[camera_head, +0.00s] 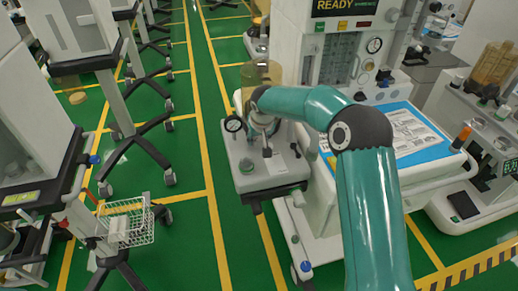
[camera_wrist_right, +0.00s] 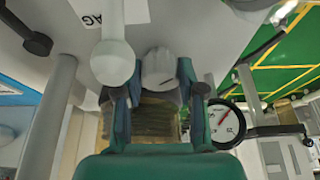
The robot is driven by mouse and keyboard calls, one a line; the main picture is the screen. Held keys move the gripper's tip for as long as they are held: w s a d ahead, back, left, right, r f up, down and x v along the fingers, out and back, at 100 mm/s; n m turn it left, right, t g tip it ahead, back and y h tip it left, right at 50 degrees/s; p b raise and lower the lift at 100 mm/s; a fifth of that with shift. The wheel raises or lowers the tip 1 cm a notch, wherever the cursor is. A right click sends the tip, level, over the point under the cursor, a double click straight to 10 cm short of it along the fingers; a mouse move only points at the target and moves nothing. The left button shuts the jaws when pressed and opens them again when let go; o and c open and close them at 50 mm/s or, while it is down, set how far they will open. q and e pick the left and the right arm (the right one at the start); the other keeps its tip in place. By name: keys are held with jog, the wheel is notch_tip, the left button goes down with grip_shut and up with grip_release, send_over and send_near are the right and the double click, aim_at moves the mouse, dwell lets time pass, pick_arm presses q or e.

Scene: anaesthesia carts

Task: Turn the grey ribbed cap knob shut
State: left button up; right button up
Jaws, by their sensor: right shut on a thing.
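The grey ribbed cap knob (camera_wrist_right: 159,68) sits on the pale machine surface in the right wrist view, between the two fingers of my right gripper (camera_wrist_right: 158,88). The fingers are closed in on it from both sides. In the head view my right gripper (camera_head: 262,122) is small and reaches down over the grey unit (camera_head: 270,175) on the side of the machine; the knob is mostly hidden there by my gripper. My left gripper is in neither view.
A white ball on a stalk (camera_wrist_right: 112,62) stands close beside the left finger in the wrist view. A round gauge (camera_wrist_right: 224,125) sits close on the right. An amber canister (camera_head: 262,74) stands behind my right gripper. Green floor is open to the left of the unit.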

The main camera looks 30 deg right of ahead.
jog(key=shift+a+f+m+h+b, duration=0.1)
jog(key=shift+f+m+h+b, duration=0.1)
jog(key=shift+m+b, duration=0.3)
jog(key=shift+f+m+h+b, duration=0.1)
jog(key=shift+m+h+b, duration=0.1)
jog(key=shift+m+b, duration=0.3)
jog(key=shift+w+r+m+h+b, duration=0.15)
jog(key=shift+m+h+b, duration=0.15)
jog(key=shift+m+b, duration=0.45)
jog(key=shift+r+m+g, duration=0.1)
jog(key=shift+m+g, duration=0.3)
jog(key=shift+m, duration=0.55)
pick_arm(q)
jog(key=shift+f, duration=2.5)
pick_arm(e)
jog(key=shift+a+r+m+g+h, duration=0.1)
jog(key=shift+m+g+h, duration=0.3)
jog(key=shift+m, duration=0.7)
jog(key=o, duration=1.1)
jog(key=shift+o, duration=0.2)
